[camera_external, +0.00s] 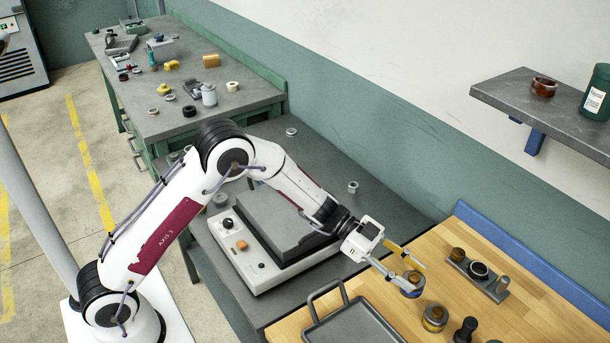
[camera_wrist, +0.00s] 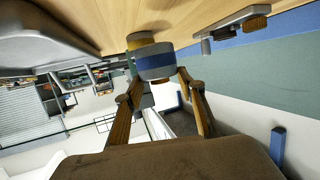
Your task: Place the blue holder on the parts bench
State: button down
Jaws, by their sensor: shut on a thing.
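The blue holder (camera_wrist: 155,65) is a short round piece with a blue band and grey bands. My gripper (camera_wrist: 160,78) has its two fingers closed on its sides. In the external view the holder (camera_external: 412,286) is at my gripper (camera_external: 409,280), over the wooden bench (camera_external: 520,312) at the lower right. I cannot tell exactly how high above the wood it is. A green workbench with a grey top (camera_external: 228,108) and many small parts stands at the back left. Nothing labels either as the parts bench.
A brass cup (camera_external: 434,318) and a black knob-like piece (camera_external: 466,331) stand close to the held holder. A rack (camera_external: 478,273) with round pieces lies behind. A grey tray (camera_external: 350,326) is at the front. A flat machine (camera_external: 270,245) sits under my arm. A wall shelf (camera_external: 540,105) overhangs at right.

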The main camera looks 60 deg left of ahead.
jog(key=shift+f, duration=1.8)
jog(key=shift+f, duration=0.15)
jog(key=c, duration=1.3)
grip_release()
jog(key=shift+f, duration=0.1)
jog(key=shift+o, duration=0.2)
jog(key=shift+r, duration=0.2)
jog(key=shift+s+a+r, duration=0.15)
jog(key=shift+a+r, duration=0.05)
jog(key=shift+a, duration=0.45)
jog(key=shift+v, duration=3.1)
jog(key=shift+s+d, duration=0.1)
